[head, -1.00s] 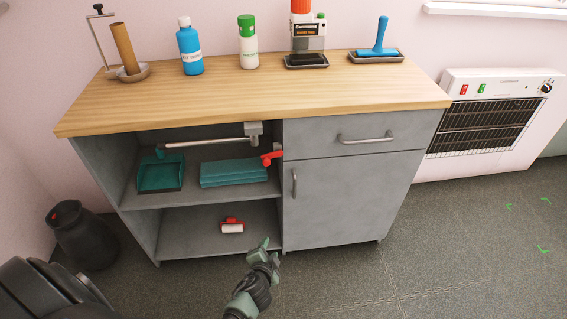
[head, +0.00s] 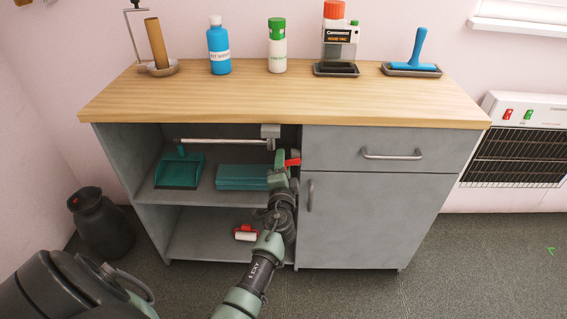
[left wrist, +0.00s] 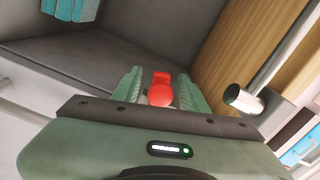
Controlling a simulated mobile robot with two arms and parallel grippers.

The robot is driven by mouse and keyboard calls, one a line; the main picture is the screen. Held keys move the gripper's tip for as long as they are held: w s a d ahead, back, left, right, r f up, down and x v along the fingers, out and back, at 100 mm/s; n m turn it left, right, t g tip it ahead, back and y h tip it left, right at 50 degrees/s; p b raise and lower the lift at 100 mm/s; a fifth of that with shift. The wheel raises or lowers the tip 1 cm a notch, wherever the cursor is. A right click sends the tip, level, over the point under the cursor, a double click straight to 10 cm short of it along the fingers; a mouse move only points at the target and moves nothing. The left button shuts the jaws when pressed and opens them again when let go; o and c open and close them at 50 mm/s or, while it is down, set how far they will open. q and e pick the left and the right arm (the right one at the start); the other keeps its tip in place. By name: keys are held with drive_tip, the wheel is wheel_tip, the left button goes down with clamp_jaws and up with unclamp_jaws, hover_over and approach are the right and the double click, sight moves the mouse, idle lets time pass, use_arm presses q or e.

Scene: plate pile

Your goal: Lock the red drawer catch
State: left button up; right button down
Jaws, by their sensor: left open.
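The red drawer catch (head: 292,162) is on the left edge of the cabinet's drawer section, beside the grey drawer front (head: 335,140). My left gripper (head: 281,164) is raised in front of the cabinet at the catch's height and partly covers the shelf behind it. In the left wrist view the red catch (left wrist: 160,93) shows between the two green fingers, which are apart and not closed on it. I cannot tell whether either finger touches it. My right gripper is in neither view.
A rail (head: 222,141) runs above the upper shelf, which holds a teal dustpan (head: 180,172) and folded teal cloths (head: 240,178). A red-and-white item (head: 245,233) lies on the lower shelf. The wooden top (head: 290,95) overhangs the catch. A dark jug (head: 103,225) stands left.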

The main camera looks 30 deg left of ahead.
use_arm(q)
drive_tip(key=shift+w+a, duration=0.1)
drive_tip(key=shift+w, duration=0.1)
clamp_jaws()
drive_tip(key=shift+r+m, duration=0.25)
drive_tip(key=shift+m, duration=0.35)
drive_tip(key=shift+r+m+p, duration=0.15)
drive_tip(key=shift+m+p, duration=0.15)
drive_tip(key=shift+m, duration=0.1)
drive_tip(key=shift+r+m, duration=0.15)
drive_tip(key=shift+m, duration=0.65)
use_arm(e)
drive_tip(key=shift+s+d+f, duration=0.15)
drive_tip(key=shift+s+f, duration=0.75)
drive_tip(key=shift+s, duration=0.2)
use_arm(q)
unclamp_jaws()
